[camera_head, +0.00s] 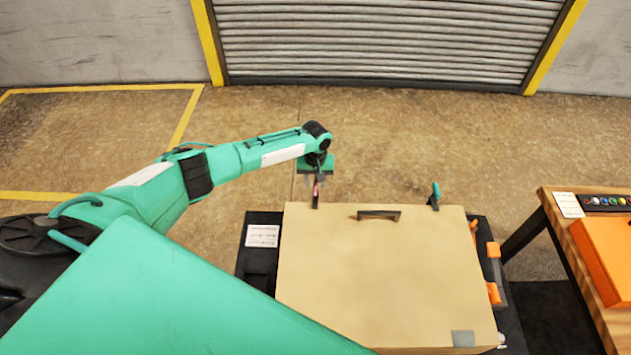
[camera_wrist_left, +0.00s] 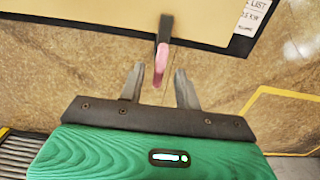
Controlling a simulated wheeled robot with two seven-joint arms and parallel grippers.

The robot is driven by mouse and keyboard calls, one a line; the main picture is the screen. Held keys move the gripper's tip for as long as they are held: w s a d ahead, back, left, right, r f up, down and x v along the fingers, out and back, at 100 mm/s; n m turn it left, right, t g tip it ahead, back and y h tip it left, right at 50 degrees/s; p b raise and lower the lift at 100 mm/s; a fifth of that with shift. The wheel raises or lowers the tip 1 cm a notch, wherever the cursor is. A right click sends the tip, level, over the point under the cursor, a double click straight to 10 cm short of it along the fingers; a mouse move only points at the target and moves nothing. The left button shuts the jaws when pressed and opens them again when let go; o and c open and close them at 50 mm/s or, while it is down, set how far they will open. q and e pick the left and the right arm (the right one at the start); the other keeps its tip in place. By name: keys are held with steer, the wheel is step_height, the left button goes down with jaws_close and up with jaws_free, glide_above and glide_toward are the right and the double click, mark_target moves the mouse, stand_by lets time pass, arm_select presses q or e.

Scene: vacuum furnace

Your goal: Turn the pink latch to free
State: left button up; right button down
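The pink latch (camera_head: 316,193) stands at the far left edge of a tan box lid (camera_head: 375,270). In the left wrist view the latch (camera_wrist_left: 161,62) has a dark upper part and a pink end. My left gripper (camera_head: 315,178) is over the latch, pointing down. In the left wrist view its two fingers (camera_wrist_left: 159,72) are open, with the latch's pink end between their tips and a gap on each side. The latch is partly hidden by the gripper in the head view. My right gripper is not in view.
A teal latch (camera_head: 435,194) stands at the lid's far right, and a dark handle (camera_head: 379,214) lies between the latches. Orange clips (camera_head: 494,272) are on the right side. A wooden table (camera_head: 590,250) with an orange box (camera_head: 612,255) stands further right. The floor behind is clear.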

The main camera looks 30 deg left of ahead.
arm_select(q)
steer(key=shift+f, duration=0.8)
steer(key=c, duration=0.7)
jaws_close()
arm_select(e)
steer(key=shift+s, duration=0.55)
